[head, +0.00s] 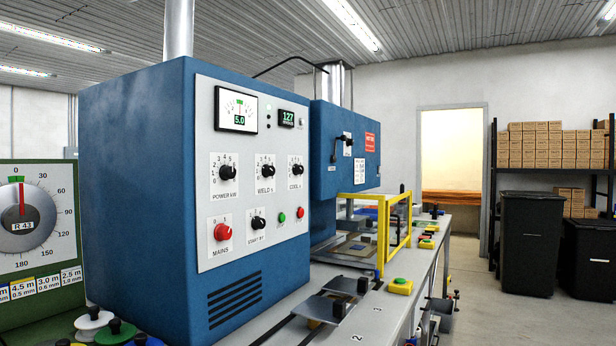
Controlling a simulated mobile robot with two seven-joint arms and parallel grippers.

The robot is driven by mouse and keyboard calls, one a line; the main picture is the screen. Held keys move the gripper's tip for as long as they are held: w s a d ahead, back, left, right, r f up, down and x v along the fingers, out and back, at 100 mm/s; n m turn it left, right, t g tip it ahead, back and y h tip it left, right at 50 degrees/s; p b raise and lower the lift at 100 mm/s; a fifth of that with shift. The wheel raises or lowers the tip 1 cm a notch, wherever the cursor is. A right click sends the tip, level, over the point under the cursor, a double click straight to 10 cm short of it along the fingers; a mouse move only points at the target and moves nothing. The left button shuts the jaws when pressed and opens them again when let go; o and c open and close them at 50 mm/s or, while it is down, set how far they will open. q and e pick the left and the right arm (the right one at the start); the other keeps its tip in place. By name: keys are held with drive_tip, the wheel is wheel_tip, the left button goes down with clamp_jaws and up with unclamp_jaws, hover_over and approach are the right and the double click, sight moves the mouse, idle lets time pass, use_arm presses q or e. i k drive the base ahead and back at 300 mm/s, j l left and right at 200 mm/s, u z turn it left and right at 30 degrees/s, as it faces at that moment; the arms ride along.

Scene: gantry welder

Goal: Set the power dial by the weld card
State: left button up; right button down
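The power dial (228,172) is a black knob on a white plate marked POWER kW, on the left of the welder's light grey control panel (262,215). Numbers ring it; its pointer setting is too small to read surely. The meter (236,110) above reads 5.0 in green digits, and the small display (287,118) reads 127. White cards (359,169) with unreadable print are fixed to the blue press head behind; I cannot tell whether one is the weld card. Neither of my grippers is in view.
WELD S (267,171) and COOL (296,170) knobs sit right of the power dial. The red MAINS knob (223,232) and START BY knob (258,223) are below. A yellow guard frame (382,225) stands on the bench at right. A green dial board (38,235) stands at left.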

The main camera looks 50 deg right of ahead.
sight(226, 172)
drive_tip(key=z, duration=1.3)
